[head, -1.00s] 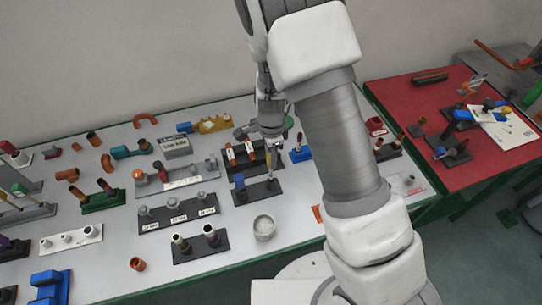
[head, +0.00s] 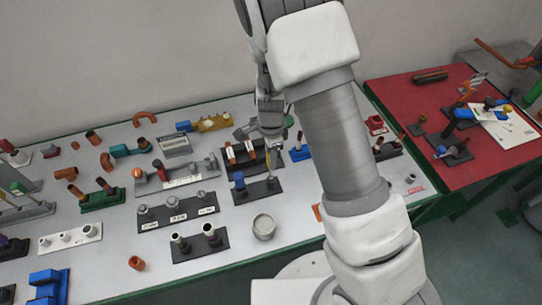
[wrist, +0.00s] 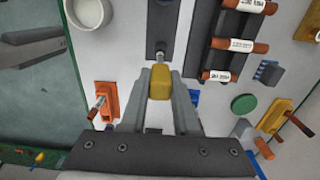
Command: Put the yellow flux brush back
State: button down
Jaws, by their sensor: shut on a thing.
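The yellow flux brush (wrist: 159,82) is between the two fingers of my gripper (wrist: 160,88), which is shut on its yellow handle. Its metal end (wrist: 160,56) points at the dark grey holder block (wrist: 168,22) in the wrist view. In the head view my gripper (head: 270,136) is above the right end of that dark holder (head: 258,194), with the brush (head: 268,158) hanging down roughly upright over it. I cannot tell whether the brush end sits in a hole of the holder or just above it. A blue-topped item (head: 239,181) stands at the holder's left end.
A white round pot (head: 264,226) stands in front of the holder. A rack with copper tubes (head: 243,155) is close behind it. A blue stand (head: 300,152) is to the right. Several other racks crowd the white table to the left. A red table (head: 405,92) is at the right.

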jog(key=shift+f+b, duration=1.6)
jog(key=shift+f, duration=0.65)
jog(key=shift+f, duration=0.1)
jog(key=c, duration=0.6)
grip_release()
notch_tip(320, 180, up, 18)
jog(key=s+d+r+n+t, duration=0.2)
jog(key=s+d+r+n, duration=0.2)
jog(key=s+r+n, duration=0.1)
jog(key=s+d+r+n+t, duration=0.1)
jog(key=s+d+r+n, duration=0.3)
jog(key=s, duration=0.3)
jog(key=s+d+r+n+t, duration=0.2)
jog(key=s+d+r+n, duration=0.2)
jog(key=s+r+n, duration=0.1)
jog(key=shift+s+d+r+n+t+p, duration=0.15)
jog(key=shift+s+r+n+p, duration=0.05)
jog(key=shift+s+r, duration=0.3)
jog(key=shift+s+d+r+n+t+p, duration=0.1)
jog(key=shift+s+r+n+t+p, duration=0.1)
jog(key=shift+s+r, duration=0.25)
